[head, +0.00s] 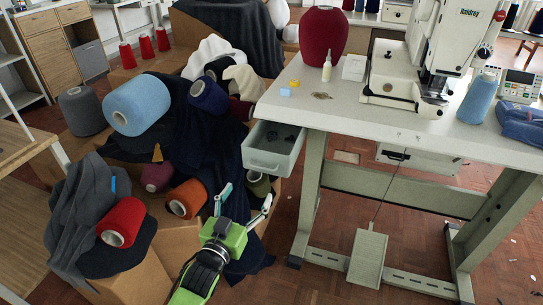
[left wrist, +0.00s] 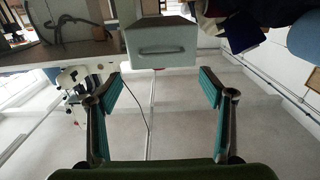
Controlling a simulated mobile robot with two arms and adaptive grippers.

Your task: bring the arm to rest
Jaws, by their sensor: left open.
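My left gripper (head: 247,193) is low in the middle of the head view, its two fingers spread apart with nothing between them. It is below and a little left of the open grey drawer (head: 268,163) under the table's left end, in front of the dark draped cloth. In the left wrist view the fingers (left wrist: 160,88) stand wide apart and empty, with the drawer (left wrist: 160,50) beyond their tips. My right gripper is in neither view.
The sewing table (head: 340,113) carries a buttonhole machine (head: 403,75), a maroon cone (head: 322,38) and a blue cone (head: 481,98). Boxes with yarn cones and dark cloth (head: 200,140) crowd the left.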

